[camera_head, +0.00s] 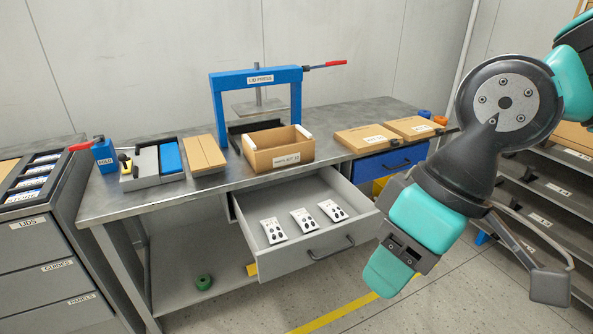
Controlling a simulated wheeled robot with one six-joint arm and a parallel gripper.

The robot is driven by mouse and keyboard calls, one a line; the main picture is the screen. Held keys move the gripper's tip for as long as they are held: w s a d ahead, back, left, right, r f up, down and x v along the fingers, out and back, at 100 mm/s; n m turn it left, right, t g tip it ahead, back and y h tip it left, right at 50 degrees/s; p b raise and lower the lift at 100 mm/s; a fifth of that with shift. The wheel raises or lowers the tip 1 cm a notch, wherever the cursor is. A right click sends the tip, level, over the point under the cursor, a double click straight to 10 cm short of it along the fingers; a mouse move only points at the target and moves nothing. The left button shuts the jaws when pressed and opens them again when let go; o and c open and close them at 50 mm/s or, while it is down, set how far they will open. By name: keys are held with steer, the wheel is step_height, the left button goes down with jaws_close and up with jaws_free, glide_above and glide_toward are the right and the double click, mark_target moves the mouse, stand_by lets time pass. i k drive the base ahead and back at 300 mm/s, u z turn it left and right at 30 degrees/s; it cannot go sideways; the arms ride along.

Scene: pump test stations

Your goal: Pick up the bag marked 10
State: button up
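Three small white bags with dark spots lie apart in a row in the open grey drawer (318,243): a left bag (272,231), a middle bag (304,220) and a right bag (333,210). Their printed marks are too small to read, so I cannot tell which is marked 10. My teal and dark arm hangs at the right, in front of the drawer's right side. I cannot make out the fingers of my gripper (401,249) or whether they are open. No bag is seen in its hold.
The bench (130,200) carries a blue lid press (256,78), an open cardboard box (278,150) and flat cartons (365,138). A blue drawer (390,163) sits right of the open one. A grey cabinet (50,265) stands left, shelves (540,195) right. A green ring (203,282) lies below.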

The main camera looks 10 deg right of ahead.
mark_target(331, 209)
steer(key=k, duration=1.15)
steer(key=z, duration=1)
steer(key=i, duration=2)
steer(key=u, duration=0.7)
steer(key=i, duration=0.6)
steer(key=u, duration=1.05)
steer(key=i, duration=0.3)
steer(key=u, duration=0.25)
